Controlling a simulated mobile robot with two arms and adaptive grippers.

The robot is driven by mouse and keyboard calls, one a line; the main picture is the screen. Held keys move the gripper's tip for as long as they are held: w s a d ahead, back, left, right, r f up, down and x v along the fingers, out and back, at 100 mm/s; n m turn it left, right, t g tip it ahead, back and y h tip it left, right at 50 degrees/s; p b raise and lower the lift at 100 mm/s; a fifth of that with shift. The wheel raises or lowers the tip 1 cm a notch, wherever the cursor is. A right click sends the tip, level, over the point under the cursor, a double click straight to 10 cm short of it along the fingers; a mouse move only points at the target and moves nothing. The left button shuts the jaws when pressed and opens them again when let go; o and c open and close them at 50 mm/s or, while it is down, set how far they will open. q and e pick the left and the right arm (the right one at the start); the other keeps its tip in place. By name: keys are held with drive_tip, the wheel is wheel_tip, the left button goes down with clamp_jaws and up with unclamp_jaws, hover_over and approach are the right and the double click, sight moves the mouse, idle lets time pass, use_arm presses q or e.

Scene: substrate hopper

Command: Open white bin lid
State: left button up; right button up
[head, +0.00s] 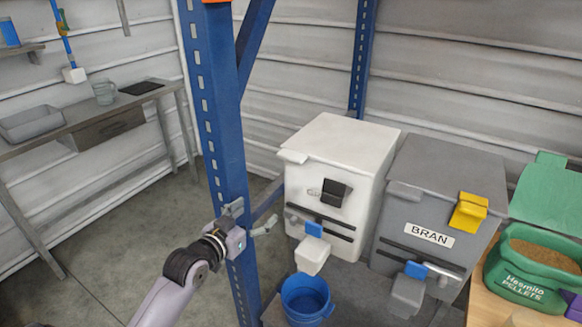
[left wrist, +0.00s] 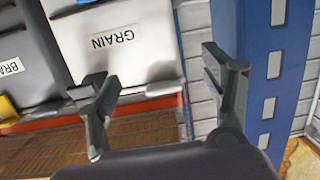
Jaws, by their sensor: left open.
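The white bin (head: 312,204) stands behind the blue rack post, and its lid (head: 345,140) lies shut with a lip (head: 292,156) at its front left. A black piece (head: 337,193) covers most of its label. In the left wrist view the white bin (left wrist: 145,55) shows the word GRAIN. My left gripper (head: 252,218) is open and empty in front of the blue post, left of the bin and apart from it. Its two spread fingers also show in the left wrist view (left wrist: 162,85). My right gripper is not in view.
The blue post (head: 222,140) stands close beside my left gripper. A grey BRAN bin (head: 430,205) stands right of the white one. A blue bucket (head: 307,300) is below in front. A green pellet bag (head: 530,275) is at right. A workbench (head: 85,115) is at back left.

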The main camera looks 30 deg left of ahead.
sight(288, 159)
use_arm(q)
drive_tip(key=shift+o, duration=1.2)
wheel_tip(288, 159, up, 8)
drive_tip(key=t, duration=0.2)
drive_tip(key=shift+s+d+m+h+b, duration=0.3)
drive_tip(key=shift+s+d+m+b, duration=0.05)
drive_tip(key=shift+d+m, duration=0.05)
drive_tip(key=w, duration=0.5)
drive_tip(key=w+p, duration=0.1)
drive_tip(key=w, duration=1.1)
drive_tip(key=shift+w+d+r, duration=0.1)
drive_tip(key=shift+w+d, duration=0.05)
drive_tip(key=shift+d, duration=0.15)
